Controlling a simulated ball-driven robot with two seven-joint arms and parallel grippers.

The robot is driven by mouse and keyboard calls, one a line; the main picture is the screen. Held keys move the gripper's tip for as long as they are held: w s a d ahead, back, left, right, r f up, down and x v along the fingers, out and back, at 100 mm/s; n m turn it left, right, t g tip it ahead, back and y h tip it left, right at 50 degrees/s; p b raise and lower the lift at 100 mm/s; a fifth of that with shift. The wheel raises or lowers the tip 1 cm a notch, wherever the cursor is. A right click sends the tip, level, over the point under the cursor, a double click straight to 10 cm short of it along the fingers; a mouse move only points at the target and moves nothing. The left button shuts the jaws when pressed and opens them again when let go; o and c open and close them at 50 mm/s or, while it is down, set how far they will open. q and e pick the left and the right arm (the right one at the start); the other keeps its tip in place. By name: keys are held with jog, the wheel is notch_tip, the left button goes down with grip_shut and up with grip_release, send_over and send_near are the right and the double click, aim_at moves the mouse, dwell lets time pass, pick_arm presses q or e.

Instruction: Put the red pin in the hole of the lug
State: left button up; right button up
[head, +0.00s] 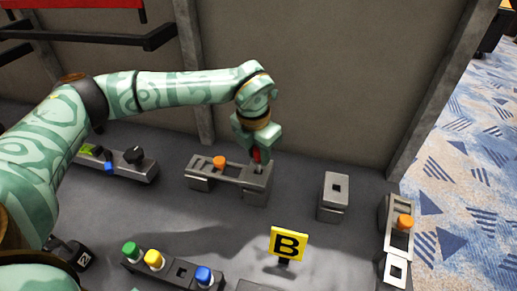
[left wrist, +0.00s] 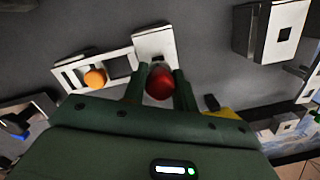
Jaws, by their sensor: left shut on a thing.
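My left gripper (head: 257,158) is shut on the red pin (head: 257,155), which points down over the block-shaped end of a grey metal fixture (head: 258,188). In the left wrist view the red pin (left wrist: 159,84) sits between the two dark fingers of the gripper (left wrist: 160,88). The block (left wrist: 153,40) there lies just beyond the pin, and the pin and fingers partly hide its top. I take this block as the lug. I cannot tell whether the pin's lower end is in its hole or just above it. My right gripper is not in view.
An orange knob (head: 219,162) stands on the fixture's left part. A separate block with a square hole (head: 334,195) stands to the right. A yellow B sign (head: 288,244) and a row of coloured knobs (head: 154,259) are nearer. A wall panel (head: 300,70) rises behind.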

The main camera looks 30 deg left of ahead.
aim_at(258, 160)
pick_arm(q)
jog(key=shift+f, duration=0.9)
jog(key=shift+f, duration=0.3)
jog(key=shift+f, duration=0.45)
jog(key=o, duration=1.6)
jog(key=shift+c, duration=0.2)
jog(key=shift+r, duration=0.1)
